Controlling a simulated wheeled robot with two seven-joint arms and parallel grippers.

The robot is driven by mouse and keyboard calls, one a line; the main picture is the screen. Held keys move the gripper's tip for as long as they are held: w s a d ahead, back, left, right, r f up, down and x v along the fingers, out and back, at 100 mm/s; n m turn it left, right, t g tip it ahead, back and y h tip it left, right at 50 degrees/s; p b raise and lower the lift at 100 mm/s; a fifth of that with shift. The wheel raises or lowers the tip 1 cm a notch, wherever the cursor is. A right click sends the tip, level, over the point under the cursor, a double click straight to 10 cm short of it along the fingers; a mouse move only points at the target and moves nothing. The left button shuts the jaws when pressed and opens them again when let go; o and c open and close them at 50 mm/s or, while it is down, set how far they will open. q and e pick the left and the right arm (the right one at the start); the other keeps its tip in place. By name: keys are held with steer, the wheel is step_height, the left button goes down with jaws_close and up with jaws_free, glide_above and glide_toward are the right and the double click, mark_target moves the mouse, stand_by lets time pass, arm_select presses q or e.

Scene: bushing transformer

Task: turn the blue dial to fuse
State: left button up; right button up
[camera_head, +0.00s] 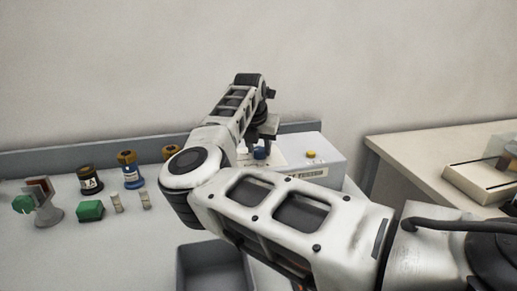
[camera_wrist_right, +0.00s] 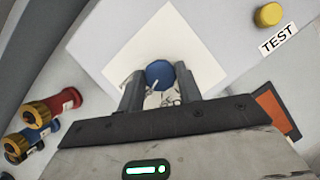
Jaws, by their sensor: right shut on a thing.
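The blue dial (camera_wrist_right: 160,74) sits on a pale square plate (camera_wrist_right: 128,50) on top of a light grey box. My right gripper (camera_wrist_right: 160,88) is shut on the dial, with one finger on each side of it. In the head view the dial (camera_head: 260,153) shows just below my right gripper (camera_head: 262,140), which reaches down from above. Small marks on the plate near the dial are partly hidden by the fingers and too small to read. My left gripper is not in view.
The grey box (camera_head: 325,152) also carries a yellow button (camera_wrist_right: 268,15) beside a TEST label (camera_wrist_right: 279,39). Several bushings, a green block (camera_head: 90,210) and a grey bin (camera_head: 213,258) stand on the table. Another table (camera_head: 420,150) is at the right.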

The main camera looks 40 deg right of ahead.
steer(key=n+t+b, duration=0.1)
steer(key=n+b, duration=0.1)
steer(key=shift+f+b, duration=0.2)
steer(key=shift+b, duration=0.1)
steer(key=shift+s+d+n+t+y+b, duration=0.1)
steer(key=shift+n+t+y+b, duration=0.3)
steer(key=shift+n+b, duration=0.8)
steer(key=shift+r+n+y+b, duration=0.1)
steer(key=shift+n+y+b, duration=0.3)
steer(key=shift+n+b, duration=0.45)
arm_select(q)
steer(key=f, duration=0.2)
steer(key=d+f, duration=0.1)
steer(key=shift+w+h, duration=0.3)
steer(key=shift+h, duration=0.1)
arm_select(e)
steer(key=shift+r+n, duration=0.1)
steer(key=shift+n, duration=0.15)
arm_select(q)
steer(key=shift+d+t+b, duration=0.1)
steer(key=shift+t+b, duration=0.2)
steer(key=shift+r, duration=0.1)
arm_select(e)
steer(key=o, duration=1)
